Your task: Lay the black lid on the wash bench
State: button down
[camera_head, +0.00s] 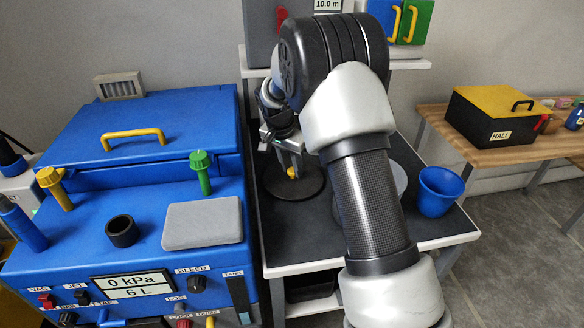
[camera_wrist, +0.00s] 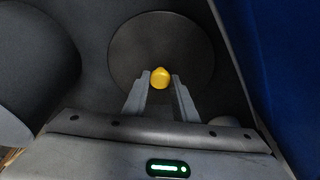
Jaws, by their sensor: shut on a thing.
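The black lid (camera_head: 284,190) is a flat dark disc with a yellow knob (camera_head: 292,172). It lies level at or just above the dark top of the wash bench (camera_head: 300,242), near the blue machine; I cannot tell whether it touches. My gripper (camera_head: 291,165) points down over the lid with its fingers at the knob. In the wrist view, the lid (camera_wrist: 150,35) shows beyond my gripper (camera_wrist: 160,82), which is shut on the yellow knob (camera_wrist: 160,77). Part of the bench is hidden behind my arm.
A blue cup (camera_head: 438,192) stands on the bench's right side. A grey round thing (camera_head: 398,178) is partly hidden behind my arm. The blue machine (camera_head: 200,262) with knobs adjoins the bench on the left. A black box with a yellow top (camera_head: 497,118) stands on a wooden table.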

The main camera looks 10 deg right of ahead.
aim_at(286, 185)
jog(key=c, duration=1.4)
grip_release()
jog(key=shift+f, duration=0.1)
jog(key=shift+c, duration=0.2)
jog(key=s+r+n+p, duration=0.1)
jog(key=s+r, duration=0.3)
jog(key=r, duration=0.3)
jog(key=s+r+t+p, duration=0.1)
jog(key=s+r, duration=0.2)
jog(key=r, duration=0.4)
jog(key=s+r+n, duration=0.1)
jog(key=s+r, duration=0.3)
jog(key=r, duration=0.3)
jog(key=s+d+r+n+t+y, duration=0.1)
jog(key=s+n, duration=0.6)
jog(key=s, duration=1.8)
jog(key=shift+d+r+t+y, duration=0.15)
jog(key=shift+r+t+y, duration=0.5)
jog(key=shift+r, duration=0.2)
